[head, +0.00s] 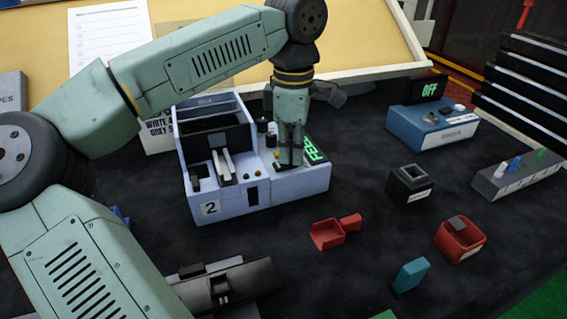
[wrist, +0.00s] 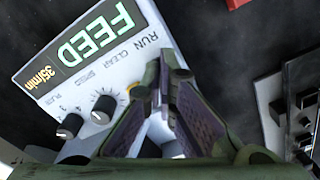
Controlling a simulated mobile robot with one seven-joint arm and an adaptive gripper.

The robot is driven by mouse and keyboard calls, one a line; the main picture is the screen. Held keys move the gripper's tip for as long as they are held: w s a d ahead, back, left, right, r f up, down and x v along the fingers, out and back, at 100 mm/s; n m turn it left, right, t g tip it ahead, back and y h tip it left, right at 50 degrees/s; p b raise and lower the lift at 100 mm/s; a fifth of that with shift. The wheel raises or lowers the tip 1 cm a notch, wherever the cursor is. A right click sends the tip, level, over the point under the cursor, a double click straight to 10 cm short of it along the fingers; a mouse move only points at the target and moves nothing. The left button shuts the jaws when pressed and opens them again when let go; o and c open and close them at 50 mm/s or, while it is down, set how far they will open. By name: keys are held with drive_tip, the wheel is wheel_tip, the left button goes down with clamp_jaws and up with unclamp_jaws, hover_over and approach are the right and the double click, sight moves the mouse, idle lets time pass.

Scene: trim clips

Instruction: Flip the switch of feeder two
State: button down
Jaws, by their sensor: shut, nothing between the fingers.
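Feeder two (head: 235,201) is a pale blue-grey machine with a "2" label, left of centre in the head view. Its control panel (wrist: 85,62) fills the upper left of the wrist view. The lit display (wrist: 93,40) reads FEED and 35/min in green and yellow. Two black knobs (wrist: 103,109) and part of a yellow button (wrist: 136,92) show beside it.
A blue box (head: 432,128) with a display (head: 428,89) reading OFF stands at the back right. A black holder (head: 408,187), a red scoop (head: 327,236), a red bin (head: 447,239) and a teal block (head: 410,275) lie to the right and front. Dark mat is clear between them.

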drive_tip(key=shift+r+p, duration=2.7)
drive_tip(key=shift+r, duration=0.75)
drive_tip(key=shift+s+d+f, duration=0.1)
